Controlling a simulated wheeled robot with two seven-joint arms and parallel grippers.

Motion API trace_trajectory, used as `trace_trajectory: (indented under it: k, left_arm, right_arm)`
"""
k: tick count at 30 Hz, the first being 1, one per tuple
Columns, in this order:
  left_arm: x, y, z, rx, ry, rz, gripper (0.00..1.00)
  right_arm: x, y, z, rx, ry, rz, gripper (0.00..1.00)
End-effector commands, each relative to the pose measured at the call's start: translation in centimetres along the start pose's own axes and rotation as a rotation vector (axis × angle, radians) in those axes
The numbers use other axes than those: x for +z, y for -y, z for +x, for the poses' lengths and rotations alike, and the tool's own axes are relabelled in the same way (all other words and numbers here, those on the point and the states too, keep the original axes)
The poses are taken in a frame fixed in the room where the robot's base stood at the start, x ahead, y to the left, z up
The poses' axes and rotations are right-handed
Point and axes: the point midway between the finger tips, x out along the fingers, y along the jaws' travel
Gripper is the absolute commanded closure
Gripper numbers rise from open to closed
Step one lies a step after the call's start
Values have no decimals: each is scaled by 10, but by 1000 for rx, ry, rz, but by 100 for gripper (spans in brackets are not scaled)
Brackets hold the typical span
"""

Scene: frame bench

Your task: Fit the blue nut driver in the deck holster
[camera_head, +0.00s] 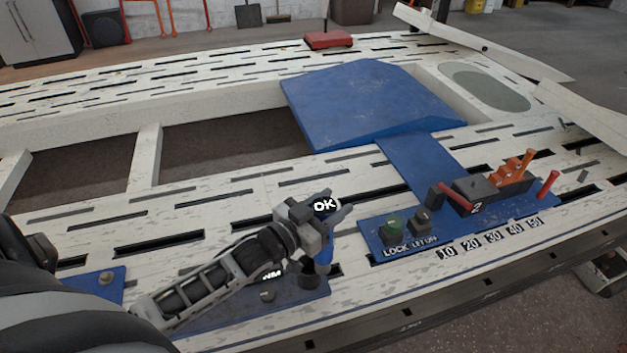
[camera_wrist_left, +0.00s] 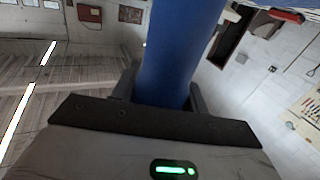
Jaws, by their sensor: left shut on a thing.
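My left gripper (camera_head: 335,208) is shut on the blue nut driver (camera_head: 325,255), whose blue body shows just below the fingers in the head view. In the left wrist view the driver (camera_wrist_left: 178,55) is a thick blue cylinder between the two fingers. A dark round holder, seemingly the deck holster (camera_head: 308,279), stands on the blue plate at the near deck edge, just below and left of the driver. The gripper and forearm hide part of it. I cannot tell whether the driver's lower end is in it or only beside it. My right gripper is not in view.
A blue ramp (camera_head: 370,100) lies behind. The slatted white deck (camera_head: 230,185) is mostly clear; a red box (camera_head: 330,39) sits at the far edge.

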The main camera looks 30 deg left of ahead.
Motion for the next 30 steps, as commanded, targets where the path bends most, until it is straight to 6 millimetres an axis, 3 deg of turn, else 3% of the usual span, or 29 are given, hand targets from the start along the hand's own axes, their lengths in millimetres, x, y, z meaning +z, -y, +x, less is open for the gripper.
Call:
trace_trajectory:
  k: [3,9,26,30]
  left_arm:
    - [-6,28,6,-12,-10,11,100]
    - [-8,54,8,-30,-15,13,100]
    - [-11,58,8,-38,-15,13,100]
    - [-1,59,8,-37,-16,14,100]
  right_arm:
    - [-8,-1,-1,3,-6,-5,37]
    - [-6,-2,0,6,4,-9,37]
    - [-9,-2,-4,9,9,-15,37]
    - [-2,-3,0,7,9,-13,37]
